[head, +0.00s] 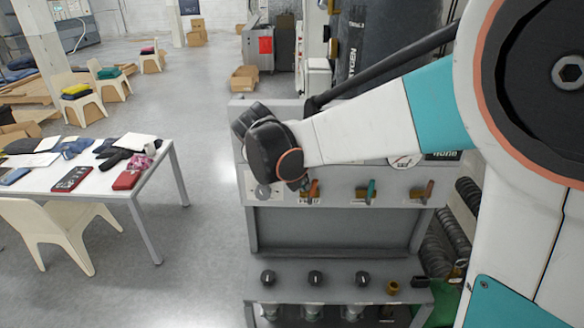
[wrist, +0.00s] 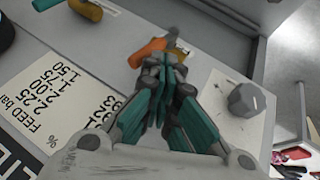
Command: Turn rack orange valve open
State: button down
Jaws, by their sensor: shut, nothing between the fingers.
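The rack's orange valve (head: 313,188) is at the left of a row of three valves on the grey panel, beside a round grey knob (head: 262,191). In the wrist view the orange handle (wrist: 147,51) lies just beyond the fingertips, slanting to the left from its brass body. My gripper (wrist: 172,66) is shut and empty, with its teal-padded fingers together. Its tips overlap the right end of the handle in the picture; I cannot tell whether they touch. In the head view my wrist hides most of the fingers.
A teal valve (head: 370,190) and another orange-brown valve (head: 424,190) sit to the right on the panel. Below is a shelf (head: 340,273) with several black knobs. A white table (head: 160,171) with clothes stands at left. The floor between is clear.

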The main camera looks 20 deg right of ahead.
dwell(0.4)
jog(key=shift+d, duration=0.1)
jog(key=shift+s+d+y, duration=0.1)
jog(key=shift+d+y, duration=0.1)
jog(key=shift+y, duration=0.2)
